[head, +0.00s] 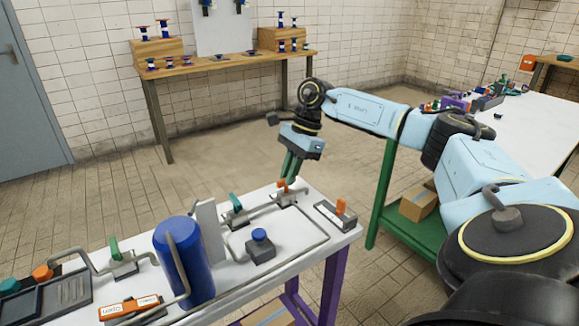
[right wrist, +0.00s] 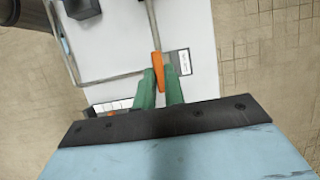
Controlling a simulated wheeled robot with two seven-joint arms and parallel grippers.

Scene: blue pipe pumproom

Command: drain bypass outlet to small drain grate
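My right gripper (head: 285,180) reaches down to an orange valve lever (head: 282,184) at the table's far end. In the right wrist view, the green fingers (right wrist: 159,82) lie on either side of the orange lever (right wrist: 157,62), with no clear gap, so they look shut on it. Grey pipes (head: 310,245) join this valve to green-levered valves (head: 235,203) and a blue-knobbed block (head: 260,246). A blue tank (head: 184,262) stands upright nearby. Dark slotted panels (head: 68,293) lie at the left; I cannot tell which is the small drain grate. My left gripper is out of view.
A labelled grey plate (head: 328,217) with an upright orange handle (head: 341,205) sits by the table's right end. An orange labelled strip (head: 128,308) lies at the near edge. A green stand (head: 405,245) and cluttered white table (head: 525,125) are at right. Floor behind is open.

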